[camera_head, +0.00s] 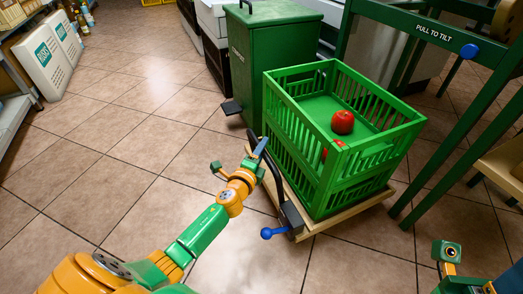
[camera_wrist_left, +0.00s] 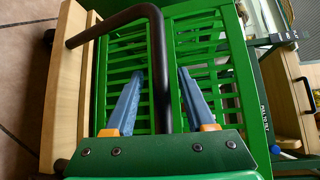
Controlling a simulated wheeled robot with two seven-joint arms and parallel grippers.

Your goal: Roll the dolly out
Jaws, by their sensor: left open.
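The dolly is a low wooden platform (camera_head: 350,208) on the tiled floor, with a green slatted crate (camera_head: 372,165) on it. A black bar handle (camera_head: 272,172) rises at its left end, above a dark bracket with a blue knob (camera_head: 267,233). My left gripper (camera_head: 261,147) is at the handle. In the left wrist view my left gripper (camera_wrist_left: 158,90) is open, and the black handle (camera_wrist_left: 159,70) runs between its two blue fingers; I cannot tell if they touch it. My right arm shows at the lower right edge; its fingers are not clear.
Two red tomatoes or apples lie in the crate, one (camera_head: 342,122) plain to see. A green bin (camera_head: 262,60) with a pedal stands behind the dolly. A green frame (camera_head: 432,150) marked "PULL TO TILT" stands close at right. The floor (camera_head: 130,150) at left is clear.

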